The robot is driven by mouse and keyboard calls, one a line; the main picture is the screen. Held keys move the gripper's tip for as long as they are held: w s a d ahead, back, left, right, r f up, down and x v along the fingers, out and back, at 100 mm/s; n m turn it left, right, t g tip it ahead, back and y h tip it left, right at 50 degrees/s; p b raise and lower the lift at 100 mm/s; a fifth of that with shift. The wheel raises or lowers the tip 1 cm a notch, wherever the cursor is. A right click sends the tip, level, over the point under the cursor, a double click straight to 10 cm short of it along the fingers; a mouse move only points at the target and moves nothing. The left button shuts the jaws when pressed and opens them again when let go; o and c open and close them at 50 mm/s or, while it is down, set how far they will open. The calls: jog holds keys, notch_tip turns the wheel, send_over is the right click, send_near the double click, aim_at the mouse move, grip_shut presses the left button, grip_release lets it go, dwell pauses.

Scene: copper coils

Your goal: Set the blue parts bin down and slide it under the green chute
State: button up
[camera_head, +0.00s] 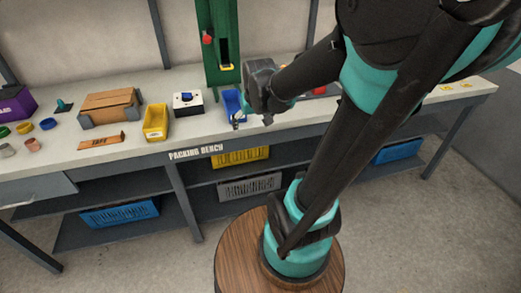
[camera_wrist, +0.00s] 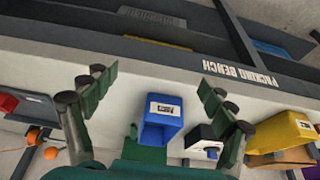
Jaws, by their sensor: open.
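The blue parts bin (camera_head: 230,103) sits on the bench top, just in front of the foot of the green chute (camera_head: 220,45). My gripper (camera_head: 251,122) is at the bin's right and front side, partly covering it in the head view. In the wrist view the bin (camera_wrist: 162,125) shows its white label and lies between the lines of my two spread fingers, clear of both. My gripper (camera_wrist: 157,85) is open and empty. I cannot tell from the head view how high it is above the bench.
A red item (camera_head: 319,90) lies right of my gripper. The bench's front edge (camera_head: 195,153) is close.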

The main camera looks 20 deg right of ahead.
jog(key=s+d+f, duration=0.1)
jog(key=s+f, duration=0.6)
jog(key=s, duration=0.4)
jog(key=shift+s+f, duration=0.25)
jog(key=shift+s, duration=0.05)
jog(key=shift+w+r, duration=0.1)
jog(key=shift+c, duration=1.1)
jog(key=w+a+r+g, duration=0.1)
jog(key=w+r, duration=0.4)
jog(key=w+a+r+g, duration=0.1)
jog(key=w+r+g, duration=0.1)
jog(key=w+r, duration=0.3)
jog(key=w+a+r+g, duration=0.1)
jog(key=w+a+r, duration=0.1)
jog(key=w+r, duration=0.2)
jog(key=shift+w+r, duration=0.2)
jog(key=shift+w, duration=0.4)
jog(key=shift+w+r, duration=0.2)
jog(key=shift+w, duration=0.4)
grip_shut()
jog(key=f, duration=0.3)
jog(key=w+f, duration=0.1)
jog(key=f, duration=0.2)
jog(key=w+f, duration=0.1)
jog(key=f, duration=0.3)
jog(key=shift+w, duration=1)
